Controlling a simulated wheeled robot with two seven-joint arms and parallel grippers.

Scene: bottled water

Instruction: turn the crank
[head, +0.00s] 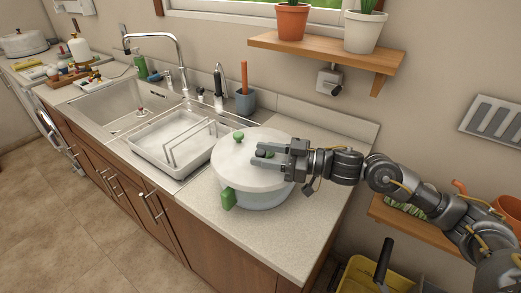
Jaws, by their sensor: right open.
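A white round pot-like vessel (248,196) with a white lid (240,178) stands on the counter, right of the sink. A green handle (228,199) sticks out at its front left side, and a small green knob (238,136) shows at the lid's far edge. My right gripper (262,154) reaches in from the right, low over the lid. Its fingers are apart and point left, with a small dark green piece between them. I cannot tell whether they touch it, or which green part is the crank. My left gripper is not in view.
A white dish tray (158,155) with a wire rack stands left of the vessel, by the sink (105,102). A shelf (325,58) with potted plants hangs above. The counter (290,240) is clear in front of the vessel. A yellow bin (360,277) stands below right.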

